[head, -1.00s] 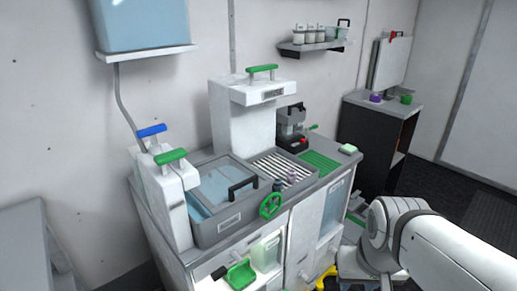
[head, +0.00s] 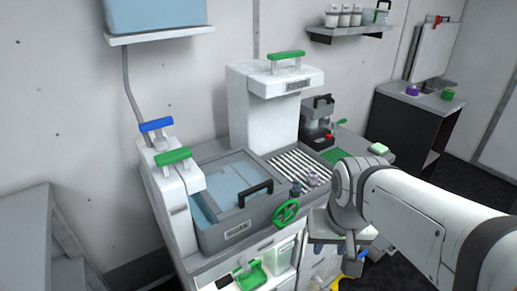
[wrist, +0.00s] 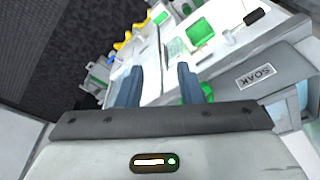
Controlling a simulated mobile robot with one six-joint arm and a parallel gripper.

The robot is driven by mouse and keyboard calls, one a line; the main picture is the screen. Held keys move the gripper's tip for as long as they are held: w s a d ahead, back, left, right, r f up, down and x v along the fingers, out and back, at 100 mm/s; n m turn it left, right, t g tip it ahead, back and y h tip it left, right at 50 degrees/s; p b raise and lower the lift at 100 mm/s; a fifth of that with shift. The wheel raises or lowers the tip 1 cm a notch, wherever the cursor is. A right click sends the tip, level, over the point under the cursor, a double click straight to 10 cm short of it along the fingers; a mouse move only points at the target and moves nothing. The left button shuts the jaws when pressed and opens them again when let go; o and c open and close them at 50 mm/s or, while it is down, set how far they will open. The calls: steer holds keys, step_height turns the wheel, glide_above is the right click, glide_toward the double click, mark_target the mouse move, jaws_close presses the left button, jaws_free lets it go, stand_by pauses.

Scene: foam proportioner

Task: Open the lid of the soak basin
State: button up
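The soak basin (head: 240,230) is a grey box on the counter's left part, with a label on its front. Its pale blue see-through lid (head: 236,185) lies flat over the top and looks closed. A black bar handle (head: 256,192) stands on the lid near its right front. In the wrist view the basin's grey front (wrist: 262,76) with the label SOAK shows at the right, beyond my fingers. My gripper (wrist: 160,68) is open and empty, its two dark blue fingers apart. It is to the right of the basin and apart from the handle.
A green valve wheel (head: 286,212) sits at the basin's right front corner. White taps with blue (head: 156,125) and green (head: 173,156) handles stand at its left. A tall white housing (head: 270,105) rises behind. A slatted rack (head: 298,168) lies right of the basin.

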steer(key=w+a+r+m+g, duration=0.1)
steer(key=w+a+r+m, duration=0.4)
steer(key=w, duration=0.4)
steer(key=m+g+p, duration=0.1)
steer(key=m+p, duration=0.1)
steer(key=m, duration=0.3)
glide_toward(256, 186)
steer(key=shift+d+f, duration=0.2)
steer(key=shift+w+a+f, duration=0.15)
steer(key=shift+a, duration=0.05)
step_height(256, 186, down, 7)
steer(key=shift+f, duration=0.15)
steer(key=shift+c, duration=0.4)
jaws_close()
